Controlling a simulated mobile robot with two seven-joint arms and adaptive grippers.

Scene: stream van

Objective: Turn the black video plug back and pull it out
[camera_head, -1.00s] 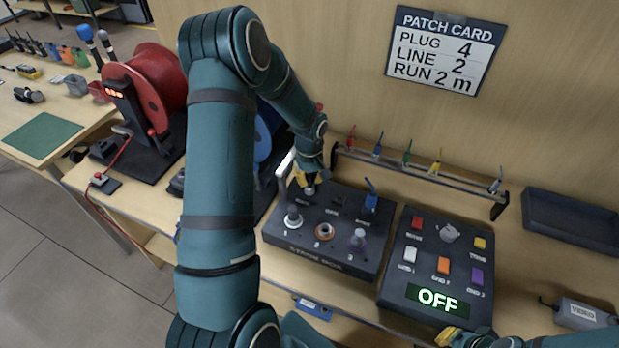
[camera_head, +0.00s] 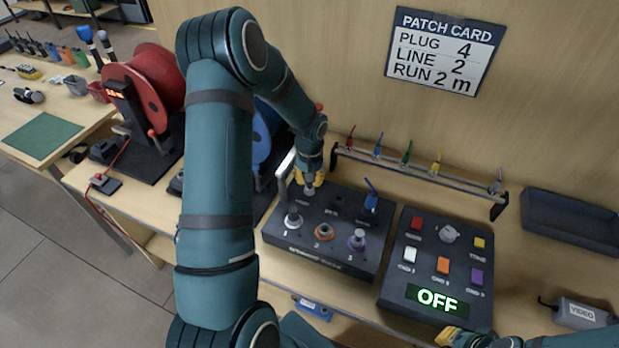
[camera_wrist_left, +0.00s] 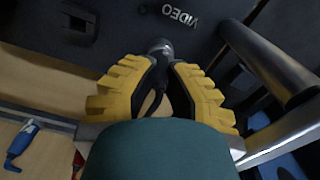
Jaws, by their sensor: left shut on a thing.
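My left gripper (camera_head: 309,182) is at the back left corner of the dark stage box (camera_head: 335,257) in the head view. In the left wrist view its yellow fingers (camera_wrist_left: 160,62) are shut on the black video plug (camera_wrist_left: 158,46), one on each side. The plug's round end is at the panel beside the VIDEO lettering (camera_wrist_left: 180,15), and a dark cable runs back between the fingers. I cannot tell whether the plug is still seated. The gripper hides the plug in the head view. My right gripper (camera_head: 450,338) shows only partly at the bottom edge, and its opening is unclear.
A metal handle bar (camera_wrist_left: 265,62) stands close beside the left gripper. Behind the box is a rack (camera_head: 420,178) of coloured plugs. A blue plug (camera_head: 371,198) stands in the box. A button panel reading OFF (camera_head: 437,298) is to the right, with an empty dark tray (camera_head: 570,222) beyond.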

